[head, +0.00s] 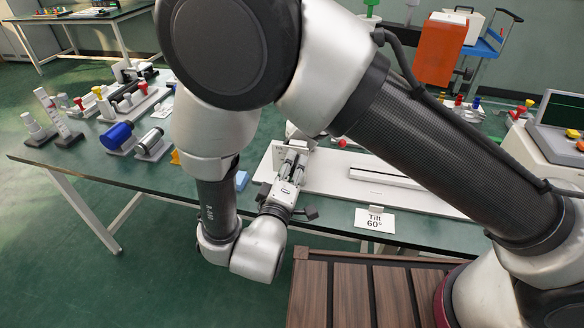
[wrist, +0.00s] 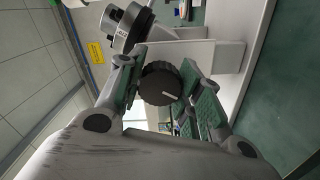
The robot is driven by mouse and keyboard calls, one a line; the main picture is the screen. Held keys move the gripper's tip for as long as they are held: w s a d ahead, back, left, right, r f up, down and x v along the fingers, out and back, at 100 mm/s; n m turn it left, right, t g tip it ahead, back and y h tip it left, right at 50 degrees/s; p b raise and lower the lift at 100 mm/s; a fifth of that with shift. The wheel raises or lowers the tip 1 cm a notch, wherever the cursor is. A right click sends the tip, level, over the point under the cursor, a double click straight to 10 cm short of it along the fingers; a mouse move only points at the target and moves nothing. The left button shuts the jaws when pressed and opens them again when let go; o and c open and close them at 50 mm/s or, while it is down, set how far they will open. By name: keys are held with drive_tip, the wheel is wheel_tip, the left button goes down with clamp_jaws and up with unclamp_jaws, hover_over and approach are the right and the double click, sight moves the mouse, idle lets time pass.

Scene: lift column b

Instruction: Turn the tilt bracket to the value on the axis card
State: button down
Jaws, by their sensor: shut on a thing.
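The axis card (head: 375,219) stands at the table's front edge and reads "Tilt 60°". My gripper (head: 291,160) is at the left end of a long white base plate (head: 335,186). In the wrist view its green-padded fingers are shut on a round black knob (wrist: 160,84) with a white pointer line. Beyond the knob is a white bracket (wrist: 200,52). A silver and black round part (wrist: 125,25) sits at its upper left. In the head view the knob is hidden behind my gripper.
A blue cylinder (head: 117,136) and other fixtures stand on the table's left side. A small blue block (head: 242,180) lies just left of my gripper. A grey console (head: 552,140) is at the right. An orange box (head: 441,48) is behind my arm.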

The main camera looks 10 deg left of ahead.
drive_tip(key=shift+f, duration=0.15)
idle(0.4)
drive_tip(key=c, duration=0.9)
unclamp_jaws()
drive_tip(key=shift+c, duration=0.2)
drive_tip(key=s+a, duration=0.1)
drive_tip(key=s, duration=1.1)
drive_tip(key=shift+a, duration=0.3)
drive_tip(key=shift+s, duration=0.1)
